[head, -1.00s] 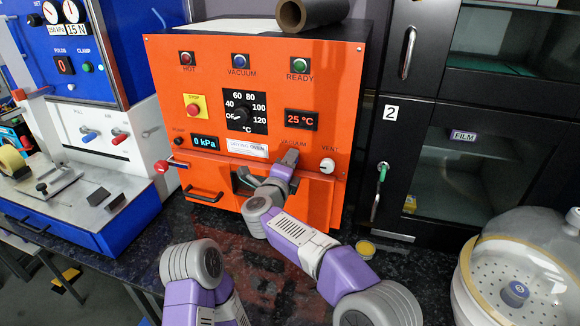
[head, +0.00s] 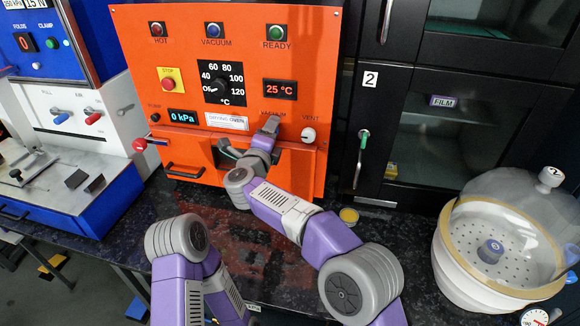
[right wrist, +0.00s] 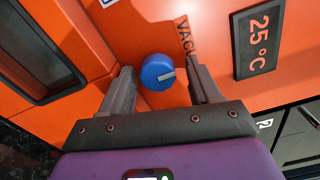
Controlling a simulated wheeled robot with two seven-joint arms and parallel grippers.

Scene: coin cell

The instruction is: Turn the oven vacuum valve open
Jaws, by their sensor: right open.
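The vacuum valve is a blue round knob (right wrist: 152,66) with a pale pointer mark, on the orange oven front (head: 325,65). It shows in the right wrist view, beside the partly covered VACUUM label. My right gripper (right wrist: 160,76) is open, with one finger on each side of the knob; I cannot tell whether either finger touches it. In the head view my right gripper (head: 246,142) is at the lower oven front, left of the white VENT knob (head: 308,135), and hides the blue knob. My left arm shows at the bottom, but its gripper is not in view.
The pressure display (head: 184,116) reads 0 kPa and the temperature display (head: 279,90) 25 °C. A black cabinet (head: 370,110) stands at right, with a clear-domed vessel (head: 505,235) in front.

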